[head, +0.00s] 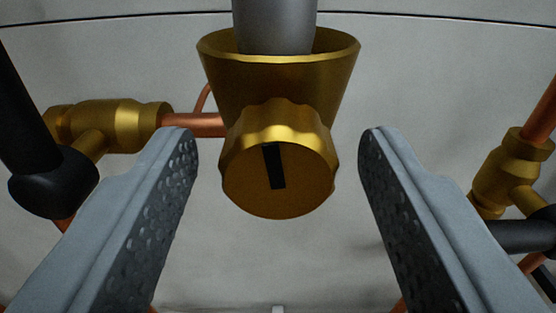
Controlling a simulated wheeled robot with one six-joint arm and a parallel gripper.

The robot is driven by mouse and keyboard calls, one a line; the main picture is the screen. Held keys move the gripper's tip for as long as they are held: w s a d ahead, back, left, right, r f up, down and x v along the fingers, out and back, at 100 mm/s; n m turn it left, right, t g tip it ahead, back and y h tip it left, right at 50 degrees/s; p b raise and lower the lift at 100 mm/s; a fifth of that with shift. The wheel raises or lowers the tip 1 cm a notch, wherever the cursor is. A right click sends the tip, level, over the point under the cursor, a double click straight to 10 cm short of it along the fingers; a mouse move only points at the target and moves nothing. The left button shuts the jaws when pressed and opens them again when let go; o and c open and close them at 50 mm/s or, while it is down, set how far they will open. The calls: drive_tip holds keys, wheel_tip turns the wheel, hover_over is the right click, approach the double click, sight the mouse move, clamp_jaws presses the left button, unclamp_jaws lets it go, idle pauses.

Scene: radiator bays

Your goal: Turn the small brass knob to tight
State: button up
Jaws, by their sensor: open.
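The small brass knob (277,180) is in the middle of the head view. It has a scalloped rim and a flat round face with a black slot mark, which stands nearly upright with its top leaning slightly left. The knob sits below a brass funnel-shaped cup (279,80) with a grey pipe (274,25) coming down into it. My gripper (278,155) is open, with one textured finger to the left of the knob and one to the right. Gaps show between both fingers and the knob, with no contact visible.
A brass fitting (125,123) on a copper pipe (193,125) and a black lever with a rounded end (55,182) are on the left. Another brass fitting (505,175) and a black bar (515,237) are on the right. A pale wall (420,70) lies behind.

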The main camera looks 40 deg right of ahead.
drive_tip(key=c, duration=1)
drive_tip(key=shift+o, duration=0.2)
drive_tip(key=m, duration=0.4)
drive_tip(key=shift+m, duration=0.3)
drive_tip(key=m, duration=0.4)
drive_tip(key=shift+m, duration=0.3)
drive_tip(key=o, duration=1)
drive_tip(key=shift+c, duration=0.2)
